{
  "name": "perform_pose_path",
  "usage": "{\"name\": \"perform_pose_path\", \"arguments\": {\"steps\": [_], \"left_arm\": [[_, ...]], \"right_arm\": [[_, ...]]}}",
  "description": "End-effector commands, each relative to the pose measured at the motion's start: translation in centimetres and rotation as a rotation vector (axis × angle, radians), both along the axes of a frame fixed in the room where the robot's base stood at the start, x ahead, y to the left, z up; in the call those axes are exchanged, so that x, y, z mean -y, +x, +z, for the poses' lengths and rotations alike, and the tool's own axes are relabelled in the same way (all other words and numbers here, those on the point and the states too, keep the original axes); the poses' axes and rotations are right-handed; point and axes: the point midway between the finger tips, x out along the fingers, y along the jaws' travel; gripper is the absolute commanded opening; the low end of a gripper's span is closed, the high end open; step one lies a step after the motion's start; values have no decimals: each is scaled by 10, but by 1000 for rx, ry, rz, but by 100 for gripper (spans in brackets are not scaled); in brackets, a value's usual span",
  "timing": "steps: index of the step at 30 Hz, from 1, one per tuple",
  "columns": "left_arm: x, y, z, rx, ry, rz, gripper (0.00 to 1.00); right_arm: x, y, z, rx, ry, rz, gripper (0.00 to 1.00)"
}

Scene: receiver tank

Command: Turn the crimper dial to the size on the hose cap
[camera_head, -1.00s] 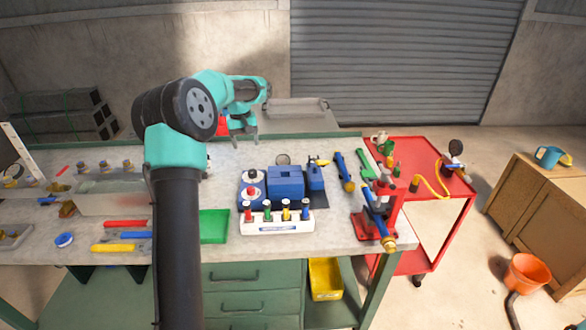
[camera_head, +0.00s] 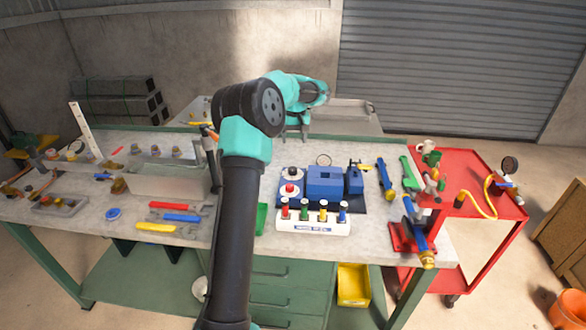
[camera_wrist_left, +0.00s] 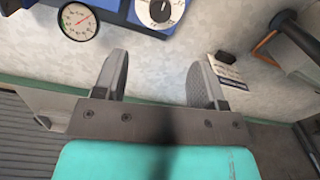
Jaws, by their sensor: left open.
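The blue crimper (camera_head: 325,183) sits on the bench. Its round white dial with a black knob (camera_head: 292,171) is at its left back, above a red button (camera_head: 289,190). In the left wrist view the dial (camera_wrist_left: 159,10) is at the top edge, partly cut off; its numbers are too small to read. My left gripper (camera_head: 297,128) is open and empty behind the dial, apart from it; its fingers (camera_wrist_left: 165,82) point toward the bench in the wrist view. A blue hose with a brass end (camera_head: 418,232) lies at the red stand. I cannot make out a cap size. My right gripper is not in view.
A rack of colour-topped pieces (camera_head: 313,222) stands before the crimper. A gauge (camera_wrist_left: 78,20) lies beside it. Blue (camera_head: 385,178) and green (camera_head: 409,172) tools lie to the right. A red cart (camera_head: 465,157) adjoins the bench. A small card (camera_wrist_left: 230,68) lies near my fingers.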

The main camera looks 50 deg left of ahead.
Motion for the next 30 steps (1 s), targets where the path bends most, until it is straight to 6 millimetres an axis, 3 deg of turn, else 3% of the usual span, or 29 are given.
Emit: {"name": "perform_pose_path", "arguments": {"steps": [18, 24, 30], "left_arm": [[-2, -4, -107, -3, -2, 0, 65], [-3, -4, -128, -1, -1, -1, 65], [-3, -4, -134, 1, -1, 0, 65]], "right_arm": [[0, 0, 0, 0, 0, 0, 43], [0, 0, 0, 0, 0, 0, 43], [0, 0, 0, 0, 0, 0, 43]]}}
